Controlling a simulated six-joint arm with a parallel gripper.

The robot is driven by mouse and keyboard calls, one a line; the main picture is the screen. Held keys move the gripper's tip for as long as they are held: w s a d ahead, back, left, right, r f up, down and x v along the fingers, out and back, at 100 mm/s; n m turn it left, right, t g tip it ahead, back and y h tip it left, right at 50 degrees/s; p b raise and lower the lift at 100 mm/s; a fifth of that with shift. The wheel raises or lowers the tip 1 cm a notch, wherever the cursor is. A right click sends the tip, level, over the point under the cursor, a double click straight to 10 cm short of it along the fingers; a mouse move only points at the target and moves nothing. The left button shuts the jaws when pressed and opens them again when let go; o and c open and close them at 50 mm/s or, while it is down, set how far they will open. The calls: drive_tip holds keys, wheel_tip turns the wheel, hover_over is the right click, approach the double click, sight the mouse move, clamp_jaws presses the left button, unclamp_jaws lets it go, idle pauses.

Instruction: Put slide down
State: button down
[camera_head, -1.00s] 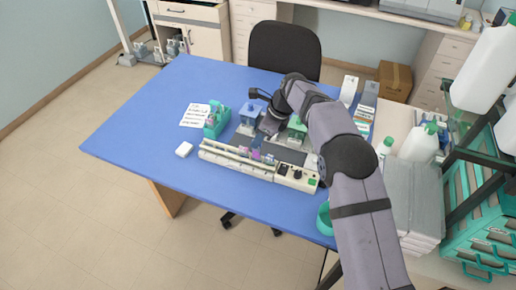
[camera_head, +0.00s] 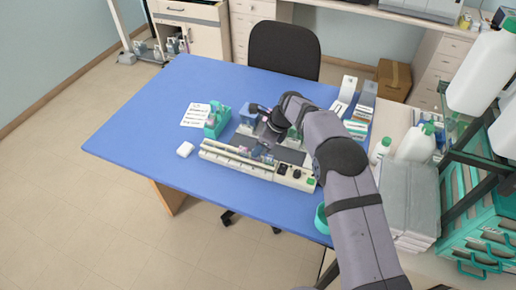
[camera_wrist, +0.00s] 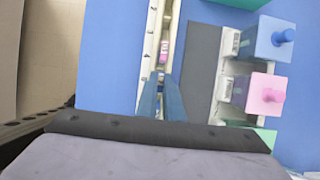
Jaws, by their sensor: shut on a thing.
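My gripper (camera_wrist: 161,82) points down over the long cream staining rack (camera_wrist: 147,62) in the wrist view. Its blue fingers are close together, shut on the slide, which is thin and mostly hidden between them. I cannot tell whether the slide touches the rack's rails. A pink and white piece (camera_wrist: 164,42) lies between the rails just ahead of the fingertips. In the head view the rack (camera_head: 222,155) lies across the table, and my arm hides much of the gripper and the slide.
The blue table's left side is clear.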

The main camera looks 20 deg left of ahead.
drive_tip(key=shift+f, duration=0.15)
drive_tip(key=c, duration=1.9)
unclamp_jaws()
drive_tip(key=shift+r, duration=0.25)
drive_tip(key=b+v, duration=0.3)
drive_tip(key=v, duration=0.9)
drive_tip(key=shift+b, duration=0.4)
drive_tip(key=shift+d, duration=0.1)
